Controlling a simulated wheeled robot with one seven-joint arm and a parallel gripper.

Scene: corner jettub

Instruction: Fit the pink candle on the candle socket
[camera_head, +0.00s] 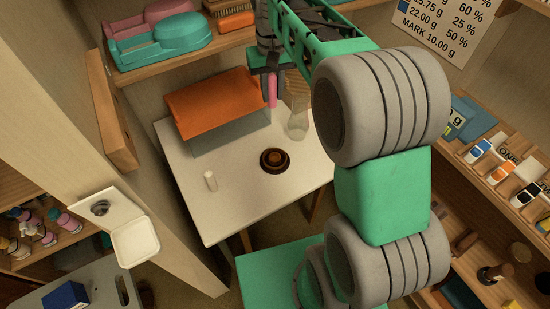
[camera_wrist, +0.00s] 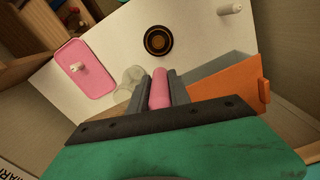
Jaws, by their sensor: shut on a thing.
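My gripper (camera_wrist: 161,92) is shut on the pink candle (camera_wrist: 160,86), which sits between its two dark fingers. In the head view the candle (camera_head: 272,91) hangs upright below my gripper (camera_head: 271,78), at the back of the white table. The candle socket (camera_head: 273,160) is a dark brown round piece with ringed steps, standing on the table nearer the front. In the wrist view the socket (camera_wrist: 158,41) lies beyond the candle's end, apart from it. The candle's upper part is hidden by my gripper.
On the white table (camera_head: 240,215) are an orange-topped box (camera_head: 215,103), a clear glass vessel (camera_head: 297,124) close to the candle, and a small white cylinder (camera_head: 211,181). The wrist view also shows a pink tray (camera_wrist: 88,82) with a small item on it. Table around the socket is clear.

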